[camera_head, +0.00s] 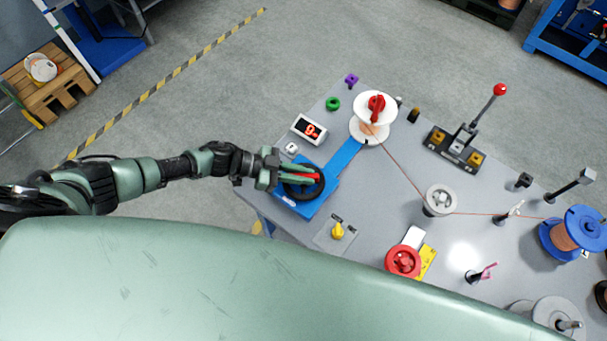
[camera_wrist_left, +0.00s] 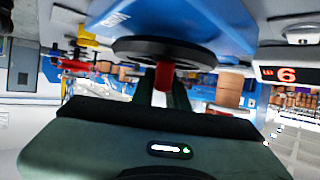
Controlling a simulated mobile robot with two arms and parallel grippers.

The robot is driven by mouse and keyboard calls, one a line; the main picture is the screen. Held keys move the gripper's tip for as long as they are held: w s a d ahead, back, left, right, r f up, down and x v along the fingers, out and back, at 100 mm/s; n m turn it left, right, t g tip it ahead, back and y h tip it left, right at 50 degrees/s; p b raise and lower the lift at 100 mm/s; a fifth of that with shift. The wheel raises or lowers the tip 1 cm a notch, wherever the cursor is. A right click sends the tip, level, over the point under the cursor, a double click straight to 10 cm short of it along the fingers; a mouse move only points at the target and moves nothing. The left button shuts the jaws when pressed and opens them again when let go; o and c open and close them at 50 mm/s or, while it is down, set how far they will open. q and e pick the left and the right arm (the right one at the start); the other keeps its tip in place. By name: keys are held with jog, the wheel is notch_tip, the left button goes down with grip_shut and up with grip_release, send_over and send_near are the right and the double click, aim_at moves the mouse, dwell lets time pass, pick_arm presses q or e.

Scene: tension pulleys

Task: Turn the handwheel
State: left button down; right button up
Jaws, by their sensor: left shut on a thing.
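The black handwheel (camera_head: 291,191) sits on a blue box (camera_head: 311,206) at the table's left side. My left gripper (camera_head: 306,177) reaches over the wheel from the left, its fingers partly hiding it. In the left wrist view, the dark wheel rim (camera_wrist_left: 150,45) stands just beyond the fingers. A red grip (camera_wrist_left: 165,76) on the wheel lies between the two fingers (camera_wrist_left: 164,92), and they are shut on it. My right gripper is not in view.
A small display (camera_head: 310,129) shows red digits behind the box. A white spool (camera_head: 374,109) with a red knob stands at the end of a blue arm. A cord runs from it past a grey pulley (camera_head: 439,200) to a blue spool (camera_head: 573,232). A yellow knob (camera_head: 337,231) is in front.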

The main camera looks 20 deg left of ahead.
pick_arm(q)
jog(key=c, duration=1.4)
grip_release()
jog(key=b+v, duration=0.1)
jog(key=v, duration=0.6)
jog(key=shift+a+f+b, duration=0.1)
jog(key=shift+a+b, duration=0.05)
jog(key=shift+b, duration=0.2)
jog(key=shift+a+r, duration=0.25)
